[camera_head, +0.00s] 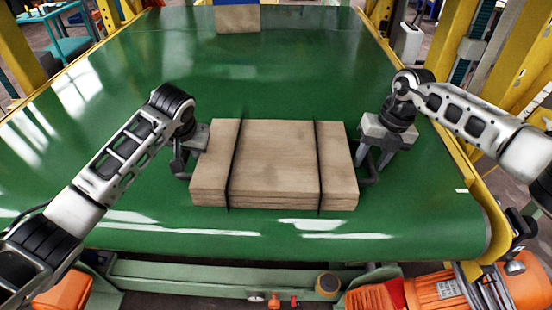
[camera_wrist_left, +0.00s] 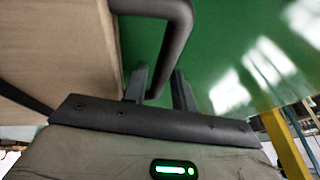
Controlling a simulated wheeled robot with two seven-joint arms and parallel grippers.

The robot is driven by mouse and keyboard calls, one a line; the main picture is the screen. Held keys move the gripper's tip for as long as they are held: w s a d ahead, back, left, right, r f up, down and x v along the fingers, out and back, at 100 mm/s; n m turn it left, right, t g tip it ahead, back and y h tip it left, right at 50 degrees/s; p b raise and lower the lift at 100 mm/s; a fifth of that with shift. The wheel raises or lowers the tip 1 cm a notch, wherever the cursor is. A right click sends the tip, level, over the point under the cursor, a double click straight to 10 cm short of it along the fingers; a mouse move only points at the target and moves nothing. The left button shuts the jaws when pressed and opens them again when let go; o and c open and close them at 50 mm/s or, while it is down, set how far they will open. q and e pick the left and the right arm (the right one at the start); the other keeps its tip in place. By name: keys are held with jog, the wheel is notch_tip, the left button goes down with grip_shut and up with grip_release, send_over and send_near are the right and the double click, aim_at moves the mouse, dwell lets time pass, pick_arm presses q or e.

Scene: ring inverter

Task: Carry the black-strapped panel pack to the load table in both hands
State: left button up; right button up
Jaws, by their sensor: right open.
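The black-strapped panel pack (camera_head: 275,165) lies flat on the green belt, a stack of pale brown boards with two black straps. A dark handle bar sticks out at each side. My left gripper (camera_head: 180,165) is at the pack's left handle. In the left wrist view the fingers (camera_wrist_left: 160,88) stand on either side of the dark handle bar (camera_wrist_left: 178,35); whether they grip it is unclear. The pack (camera_wrist_left: 55,50) also shows there at upper left. My right gripper (camera_head: 372,160) is open at the pack's right handle, partly hidden by its own body.
The green conveyor belt (camera_head: 275,75) has free room around the pack. A board with a blue part (camera_head: 237,18) stands at the far end. Yellow rails and posts (camera_head: 515,60) edge the sides. An orange motor (camera_head: 440,290) sits below the near right edge.

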pick_arm(q)
grip_shut()
pick_arm(e)
jog(key=c, duration=0.7)
grip_shut()
dwell(0.3)
pick_arm(q)
jog(key=shift+w+r, duration=0.2)
jog(key=shift+r, duration=0.1)
pick_arm(e)
jog(key=shift+w+r, duration=0.2)
jog(key=shift+r, duration=0.1)
